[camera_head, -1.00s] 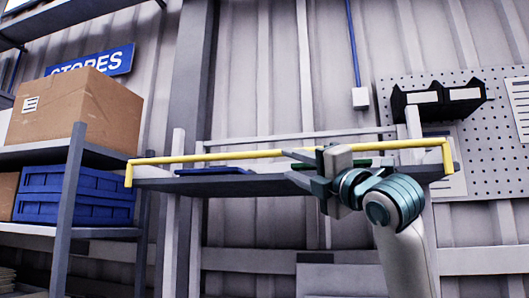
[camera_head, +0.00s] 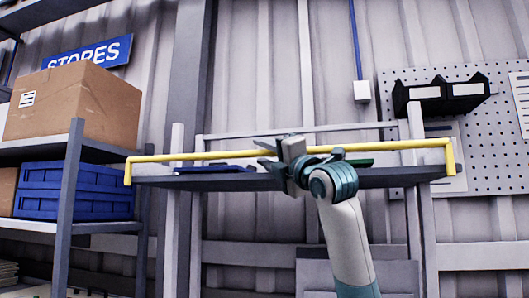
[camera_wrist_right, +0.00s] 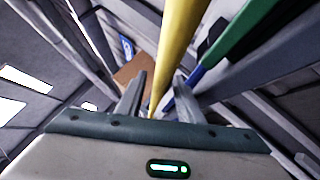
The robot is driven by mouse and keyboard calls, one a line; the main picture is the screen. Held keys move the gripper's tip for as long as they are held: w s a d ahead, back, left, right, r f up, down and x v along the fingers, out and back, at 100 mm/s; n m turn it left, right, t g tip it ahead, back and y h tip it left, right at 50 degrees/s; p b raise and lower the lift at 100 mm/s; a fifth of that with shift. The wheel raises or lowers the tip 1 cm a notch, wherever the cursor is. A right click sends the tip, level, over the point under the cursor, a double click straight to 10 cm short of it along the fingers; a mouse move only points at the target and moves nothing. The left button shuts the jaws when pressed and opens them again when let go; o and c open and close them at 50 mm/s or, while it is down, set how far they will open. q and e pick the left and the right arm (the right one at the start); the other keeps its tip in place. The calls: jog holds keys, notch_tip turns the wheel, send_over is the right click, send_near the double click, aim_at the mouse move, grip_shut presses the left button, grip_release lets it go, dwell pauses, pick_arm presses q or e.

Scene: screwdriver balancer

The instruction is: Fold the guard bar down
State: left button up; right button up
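The yellow guard bar (camera_head: 383,146) runs level across the front of a grey shelf (camera_head: 225,182), a little above its edge, with bent ends pointing down at both sides. My right gripper (camera_head: 264,155) is at the middle of the bar, its fingers pointing left and spread apart. In the right wrist view the bar (camera_wrist_right: 182,40) runs down between the two open fingers (camera_wrist_right: 160,98); I cannot tell if either finger touches it. My left gripper is not in view.
A dark blue flat item (camera_head: 215,169) and a green item (camera_head: 357,162) lie on the shelf. To the left stands a rack with a cardboard box (camera_head: 75,105) and blue crates (camera_head: 75,191). A pegboard with black bins (camera_head: 440,94) is at right.

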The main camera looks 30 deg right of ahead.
grip_shut()
